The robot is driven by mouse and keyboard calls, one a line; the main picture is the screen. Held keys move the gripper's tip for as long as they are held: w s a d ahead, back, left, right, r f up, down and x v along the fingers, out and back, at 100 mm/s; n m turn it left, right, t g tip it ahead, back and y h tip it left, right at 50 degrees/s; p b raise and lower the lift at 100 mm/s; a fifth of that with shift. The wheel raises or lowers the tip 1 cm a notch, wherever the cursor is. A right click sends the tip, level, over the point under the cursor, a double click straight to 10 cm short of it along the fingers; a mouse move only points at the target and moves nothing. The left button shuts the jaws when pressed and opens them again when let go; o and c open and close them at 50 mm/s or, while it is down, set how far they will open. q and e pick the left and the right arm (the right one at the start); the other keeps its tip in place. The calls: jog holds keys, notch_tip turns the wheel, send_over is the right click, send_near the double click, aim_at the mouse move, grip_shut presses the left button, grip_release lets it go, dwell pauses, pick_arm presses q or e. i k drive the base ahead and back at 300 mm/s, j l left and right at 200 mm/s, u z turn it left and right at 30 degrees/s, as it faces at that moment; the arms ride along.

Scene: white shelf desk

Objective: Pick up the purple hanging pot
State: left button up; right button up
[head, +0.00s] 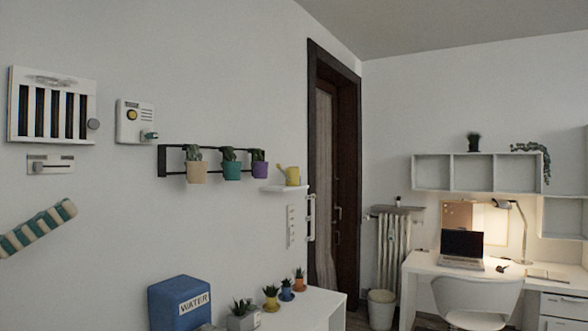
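The purple hanging pot (260,169) holds a small green plant and hangs at the right end of a dark wall rack (174,161). To its left on the same rack hang a teal pot (232,171) and a beige pot (197,173), each with a plant. Neither of my grippers shows in the head view.
A small wall shelf (272,188) with a yellow watering can (292,175) is just right of the purple pot. Below stand a white cabinet (318,305) with small potted plants and a blue water box (180,302). A white desk (420,262) is far right.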

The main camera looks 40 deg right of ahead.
aim_at(259, 169)
jog(key=z, duration=1.15)
